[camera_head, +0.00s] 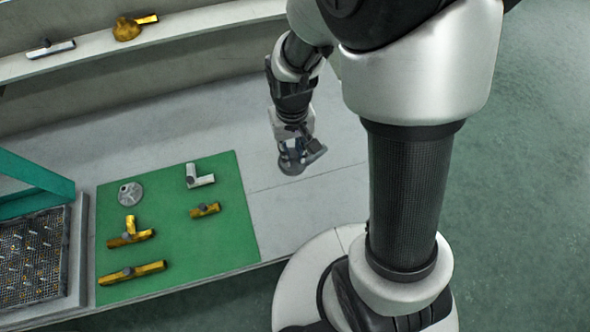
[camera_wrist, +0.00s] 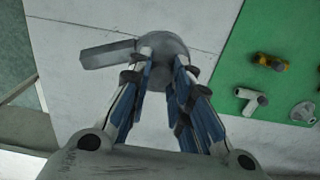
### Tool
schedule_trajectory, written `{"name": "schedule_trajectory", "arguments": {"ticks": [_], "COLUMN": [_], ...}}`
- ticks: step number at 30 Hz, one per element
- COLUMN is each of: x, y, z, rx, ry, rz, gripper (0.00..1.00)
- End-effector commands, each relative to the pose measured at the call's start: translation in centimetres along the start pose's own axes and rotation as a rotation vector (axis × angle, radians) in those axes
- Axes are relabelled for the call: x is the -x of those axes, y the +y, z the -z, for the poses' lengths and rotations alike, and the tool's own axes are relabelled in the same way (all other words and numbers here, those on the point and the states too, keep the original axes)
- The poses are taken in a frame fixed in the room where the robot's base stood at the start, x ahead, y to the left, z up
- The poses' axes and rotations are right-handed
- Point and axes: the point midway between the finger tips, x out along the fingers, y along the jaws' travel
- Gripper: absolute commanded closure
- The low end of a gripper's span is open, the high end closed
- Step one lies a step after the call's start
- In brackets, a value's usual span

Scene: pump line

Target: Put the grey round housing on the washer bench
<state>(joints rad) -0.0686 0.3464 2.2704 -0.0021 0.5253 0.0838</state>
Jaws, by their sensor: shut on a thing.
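My gripper (camera_head: 293,146) is shut on the grey round housing (camera_head: 291,167), which has a round body and a straight, block-like outlet on one side. In the wrist view the housing (camera_wrist: 168,46) sits between the fingertips (camera_wrist: 164,68), its outlet pointing left. The fingers hide part of its body. It is over the bare grey surface of a long bench (camera_head: 285,200), right of the green mat; I cannot tell whether it touches the surface. Nothing visible labels this bench as the washer bench.
The green mat (camera_head: 225,235) bears a grey round cover (camera_head: 130,193), a silver elbow (camera_head: 199,176) and several brass fittings. A rack of pins (camera_head: 32,262) under a teal panel (camera_head: 35,185) stands at left. A shelf (camera_head: 190,28) behind holds two parts.

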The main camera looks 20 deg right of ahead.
Motion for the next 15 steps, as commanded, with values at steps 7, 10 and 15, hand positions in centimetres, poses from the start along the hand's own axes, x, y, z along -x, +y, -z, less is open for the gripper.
{"name": "schedule_trajectory", "arguments": {"ticks": [7,10,15], "x": [-6.9,-8.5,-9.6], "y": [0.0,0.0,0.0], "z": [0.0,0.0,0.1], "rx": [0.000,0.000,0.000], "ry": [-0.003,-0.001,0.002], "rz": [0.000,0.000,0.000], "gripper": [1.00,1.00,1.00]}}
